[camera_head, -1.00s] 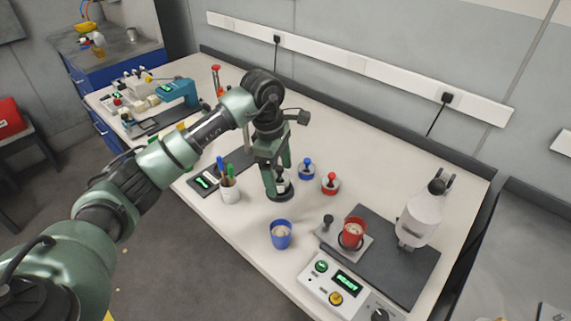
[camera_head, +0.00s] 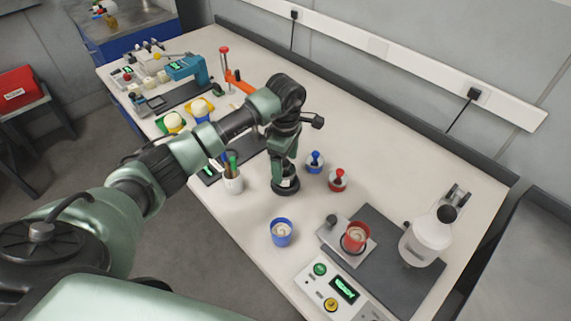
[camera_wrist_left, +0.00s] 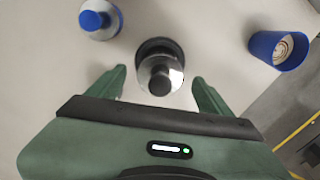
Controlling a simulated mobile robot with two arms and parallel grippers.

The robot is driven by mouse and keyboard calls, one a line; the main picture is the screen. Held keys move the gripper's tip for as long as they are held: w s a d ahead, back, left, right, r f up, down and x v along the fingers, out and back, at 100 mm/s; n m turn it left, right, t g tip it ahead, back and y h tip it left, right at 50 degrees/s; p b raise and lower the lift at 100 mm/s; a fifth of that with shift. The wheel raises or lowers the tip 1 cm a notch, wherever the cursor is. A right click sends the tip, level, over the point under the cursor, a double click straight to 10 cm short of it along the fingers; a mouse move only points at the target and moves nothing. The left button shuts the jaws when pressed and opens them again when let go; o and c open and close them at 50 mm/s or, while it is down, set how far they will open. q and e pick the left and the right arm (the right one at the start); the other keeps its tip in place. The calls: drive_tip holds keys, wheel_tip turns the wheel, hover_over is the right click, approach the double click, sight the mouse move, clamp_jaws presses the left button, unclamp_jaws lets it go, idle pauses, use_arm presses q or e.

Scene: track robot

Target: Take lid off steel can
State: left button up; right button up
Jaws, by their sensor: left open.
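The steel can (camera_wrist_left: 176,60) shows in the left wrist view from above, with a shiny lid, a black knob (camera_wrist_left: 159,84) and a dark ring at its base. In the head view the steel can (camera_head: 287,183) is mostly hidden behind my gripper, and its dark base shows on the bench. My left gripper (camera_head: 285,168) points down over it. In the left wrist view its two green fingers stand apart on either side of the lid, with gaps to both. Contact is not visible. My right gripper is not in view.
A blue cup (camera_head: 281,233) is nearer the front edge. A pen cup (camera_head: 233,182) is to the left. A red cup (camera_head: 355,237) sits on a plate at right.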

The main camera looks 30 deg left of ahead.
use_arm(q)
drive_tip(key=shift+f, duration=0.15)
drive_tip(key=c, duration=1.4)
